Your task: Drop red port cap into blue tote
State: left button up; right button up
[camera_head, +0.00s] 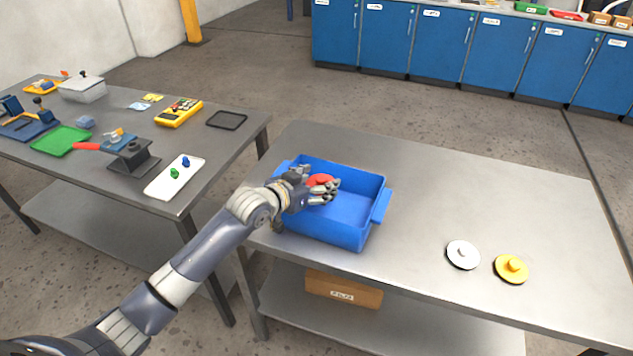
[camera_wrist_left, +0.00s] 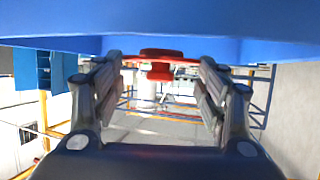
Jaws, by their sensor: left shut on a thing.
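The red port cap (camera_head: 320,180) is held at the fingers of my left gripper (camera_head: 325,190), over the inside of the blue tote (camera_head: 346,235). The gripper is shut on the cap. In the left wrist view the red cap (camera_wrist_left: 161,56) sits between the ends of the two fingers of my left gripper (camera_wrist_left: 158,85), and part of the blue tote (camera_wrist_left: 160,25) fills the top. How high the cap is above the tote floor is hard to tell. My right gripper is not in view.
A white cap (camera_head: 462,254) and a yellow cap (camera_head: 511,268) lie on the steel table (camera_head: 500,200) to the right of the tote. A cardboard box (camera_head: 343,290) is on the lower shelf. A second table (camera_head: 220,145) at left carries tools and trays.

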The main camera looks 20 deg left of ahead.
pick_arm(q)
jog(key=o, duration=1)
jog(key=shift+o, duration=0.2)
jog(key=shift+s, duration=0.15)
jog(key=v, duration=1.1)
jog(key=shift+s+a+r, duration=0.15)
jog(key=shift+s+r, duration=0.1)
jog(key=shift+s, duration=0.1)
